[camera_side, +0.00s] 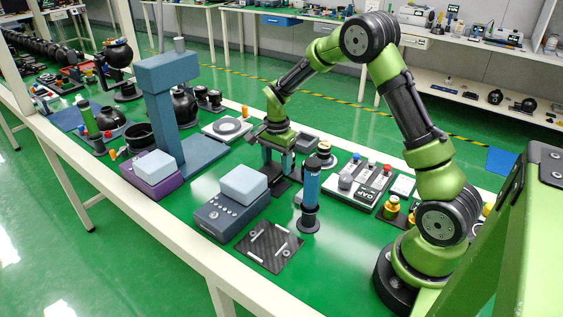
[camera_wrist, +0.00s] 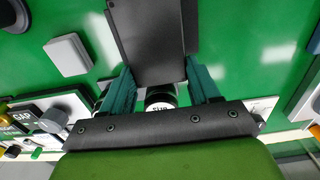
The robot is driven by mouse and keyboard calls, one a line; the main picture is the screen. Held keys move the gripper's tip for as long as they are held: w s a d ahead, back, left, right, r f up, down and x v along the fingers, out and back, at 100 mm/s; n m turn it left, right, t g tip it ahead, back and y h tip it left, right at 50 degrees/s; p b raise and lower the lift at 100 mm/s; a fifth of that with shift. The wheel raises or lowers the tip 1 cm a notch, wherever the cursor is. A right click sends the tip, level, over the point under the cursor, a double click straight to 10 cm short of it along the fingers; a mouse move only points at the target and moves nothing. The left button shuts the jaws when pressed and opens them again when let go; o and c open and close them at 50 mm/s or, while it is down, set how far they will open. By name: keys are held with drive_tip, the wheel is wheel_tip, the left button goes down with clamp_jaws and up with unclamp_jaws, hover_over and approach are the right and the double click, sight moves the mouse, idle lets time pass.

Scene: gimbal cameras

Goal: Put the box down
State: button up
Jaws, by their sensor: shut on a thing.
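My gripper (camera_side: 279,165) points down over the green bench top, its two teal fingers shut on a dark grey box. In the wrist view the dark box (camera_wrist: 150,40) extends away from between the teal fingers (camera_wrist: 160,88). In the side view the box (camera_side: 278,174) is small and partly hidden by the fingers. It is low over the bench, but I cannot tell whether its underside touches the surface.
A blue cylinder stand (camera_side: 310,200) stands in front of my gripper. A device with a pale block (camera_side: 244,182) is at the left front. A button panel (camera_side: 352,184) lies to the right. A black cylinder (camera_wrist: 160,97) shows between the fingers. Bare green bench (camera_side: 335,245) lies at the front.

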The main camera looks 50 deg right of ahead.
drive_tip(key=shift+f, duration=0.9)
drive_tip(key=shift+f, duration=0.1)
drive_tip(key=o, duration=1.2)
drive_tip(key=shift+c, duration=0.2)
